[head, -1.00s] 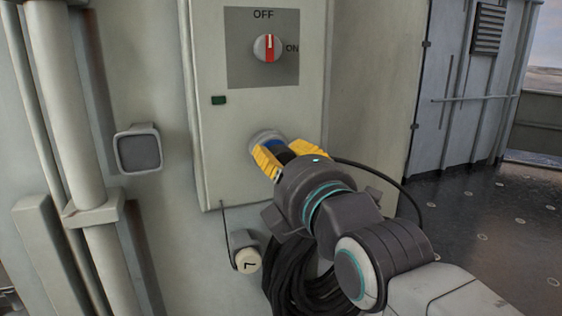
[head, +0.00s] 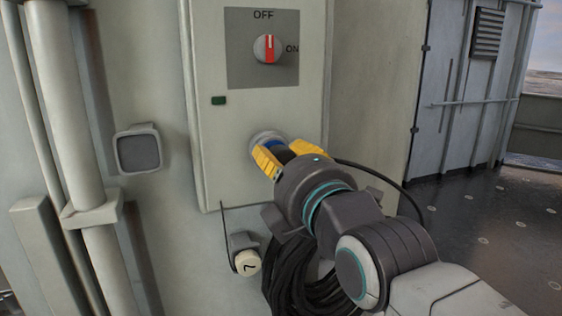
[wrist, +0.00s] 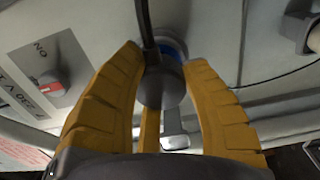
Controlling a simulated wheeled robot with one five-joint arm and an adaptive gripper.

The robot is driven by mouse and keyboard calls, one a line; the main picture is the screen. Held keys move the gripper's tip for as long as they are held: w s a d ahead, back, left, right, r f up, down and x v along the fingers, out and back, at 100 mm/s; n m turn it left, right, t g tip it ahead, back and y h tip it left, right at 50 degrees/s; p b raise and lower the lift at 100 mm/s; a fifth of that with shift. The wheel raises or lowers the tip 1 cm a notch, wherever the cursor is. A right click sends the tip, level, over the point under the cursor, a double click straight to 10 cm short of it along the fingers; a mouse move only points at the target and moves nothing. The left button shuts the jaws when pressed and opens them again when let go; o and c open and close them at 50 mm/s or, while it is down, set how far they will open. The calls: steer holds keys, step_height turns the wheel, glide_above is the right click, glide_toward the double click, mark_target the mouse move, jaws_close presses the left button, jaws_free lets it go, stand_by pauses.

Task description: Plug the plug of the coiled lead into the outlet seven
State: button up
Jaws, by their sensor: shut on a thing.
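The plug (head: 286,156) of the coiled lead is black and sits between the yellow fingers of my gripper (head: 273,153), which is shut on it. The plug also shows from behind in the wrist view (wrist: 162,90). It is at the mouth of the outlet (head: 264,137), a grey ring on the cabinet front, and lines up with it; blue shows between them. My fingers hide how deep it sits. A pale cap (head: 247,262) marked 7 hangs below the cabinet. The black lead (head: 410,200) loops from the plug down to a coil (head: 300,285).
Above the outlet is a rotary switch (head: 268,48) with its red mark upright, towards OFF. A small dark green indicator (head: 218,100) is on the cabinet. A grey box-like fitting (head: 139,149) and a vertical pipe (head: 65,120) stand to the left. Open deck (head: 490,220) lies to the right.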

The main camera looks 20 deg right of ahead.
steer(key=shift+w+b, duration=0.5)
steer(key=shift+w, duration=0.1)
stand_by(0.7)
steer(key=o, duration=1.3)
steer(key=shift+c, duration=0.2)
steer(key=shift+s, duration=0.1)
steer(key=shift+s+p, duration=0.3)
steer(key=shift+s, duration=0.2)
steer(key=shift+s+r+p, duration=0.1)
steer(key=shift+r+p, duration=0.05)
steer(key=shift+p, duration=0.8)
